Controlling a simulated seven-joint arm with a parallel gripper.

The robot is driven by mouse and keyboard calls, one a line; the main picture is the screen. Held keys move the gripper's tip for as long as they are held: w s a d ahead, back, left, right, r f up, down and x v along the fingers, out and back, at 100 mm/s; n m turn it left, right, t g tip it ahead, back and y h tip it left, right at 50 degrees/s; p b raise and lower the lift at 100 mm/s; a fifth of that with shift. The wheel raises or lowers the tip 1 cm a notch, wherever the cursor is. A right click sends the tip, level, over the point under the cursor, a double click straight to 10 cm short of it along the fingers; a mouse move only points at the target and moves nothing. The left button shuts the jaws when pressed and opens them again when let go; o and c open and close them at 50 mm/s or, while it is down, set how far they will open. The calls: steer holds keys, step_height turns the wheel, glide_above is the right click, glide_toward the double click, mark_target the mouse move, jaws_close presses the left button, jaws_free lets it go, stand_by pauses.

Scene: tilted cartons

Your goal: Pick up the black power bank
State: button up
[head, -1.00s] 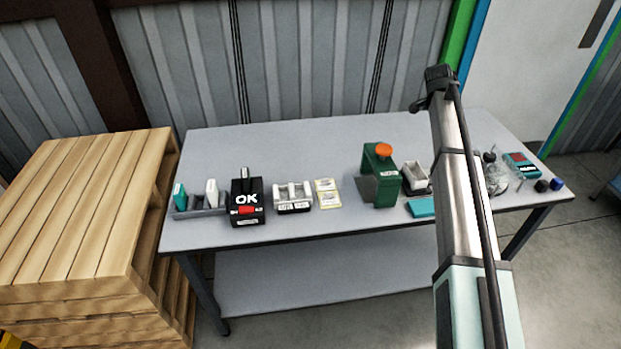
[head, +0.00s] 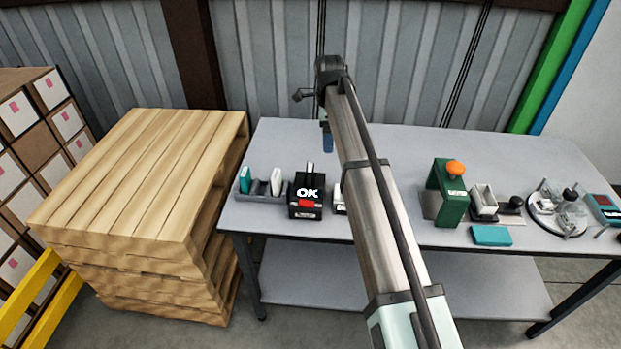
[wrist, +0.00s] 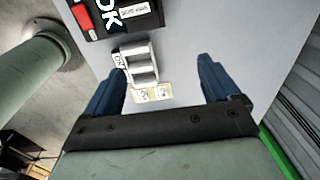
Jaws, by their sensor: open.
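I cannot make out a black power bank for certain in either view. A black box marked OK (head: 306,196), with a red part on its front, stands on the table's left part; it also shows at the top left of the wrist view (wrist: 128,14). A small grey rack (head: 262,194) left of it holds a teal piece and pale pieces. My gripper (head: 327,142) is above the table, behind the black box in the head view. In the wrist view its blue fingers (wrist: 162,68) are spread apart with nothing held between them.
Pallets (head: 140,190) adjoin the table's left.

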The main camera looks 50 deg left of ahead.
glide_above(310, 167)
steer(key=shift+g, duration=0.3)
step_height(310, 167, down, 8)
steer(key=shift+a+f, duration=0.1)
steer(key=shift+f, duration=0.1)
steer(key=shift+d+f, duration=0.2)
steer(key=shift+f, duration=2.4)
steer(key=c, duration=1.1)
steer(key=shift+o, duration=0.2)
steer(key=shift+r, duration=0.15)
